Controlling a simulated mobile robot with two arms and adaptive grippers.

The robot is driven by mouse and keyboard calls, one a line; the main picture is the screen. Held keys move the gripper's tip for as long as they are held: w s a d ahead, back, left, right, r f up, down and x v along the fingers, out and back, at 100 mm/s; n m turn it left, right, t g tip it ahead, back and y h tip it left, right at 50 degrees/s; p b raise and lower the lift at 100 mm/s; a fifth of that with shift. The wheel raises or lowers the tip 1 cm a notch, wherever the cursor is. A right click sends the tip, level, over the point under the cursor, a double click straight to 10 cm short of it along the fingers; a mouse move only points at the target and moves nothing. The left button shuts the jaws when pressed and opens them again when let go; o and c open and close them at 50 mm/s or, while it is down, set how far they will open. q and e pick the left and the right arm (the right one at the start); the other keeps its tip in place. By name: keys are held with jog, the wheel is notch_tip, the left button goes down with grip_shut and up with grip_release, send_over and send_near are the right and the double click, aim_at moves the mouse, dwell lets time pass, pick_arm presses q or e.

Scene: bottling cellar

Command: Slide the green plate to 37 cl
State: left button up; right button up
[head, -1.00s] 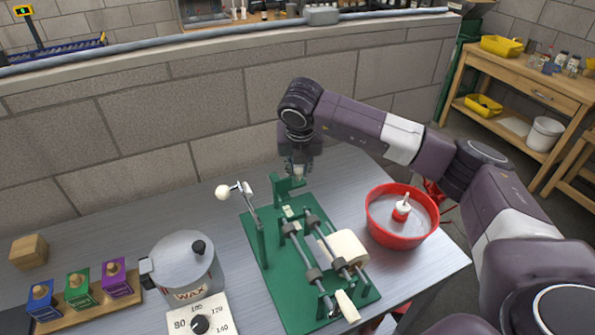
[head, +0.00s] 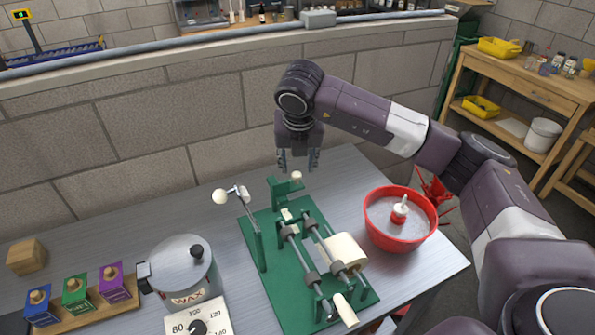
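The green plate (head: 284,191) stands upright at the far end of a green bottle-cutting rig (head: 284,298), with a pale round knob (head: 296,176) at its top. My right gripper (head: 298,168) hangs just above the knob, pointing down. Its two fingers are apart with nothing between them, and the knob shows below the fingertips. No 37 cl mark is readable. My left gripper is out of view.
A red bowl (head: 375,226) stands right of the rig. A wax pot (head: 178,272), a dial box (head: 190,318) and a wooden rack (head: 75,318) of coloured blocks stand to the left. A stone wall (head: 120,130) rises behind the table.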

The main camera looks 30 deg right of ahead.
jog(key=v, duration=0.6)
jog(key=shift+s+r, duration=0.25)
jog(key=shift+r, duration=0.1)
jog(key=shift+a, duration=0.1)
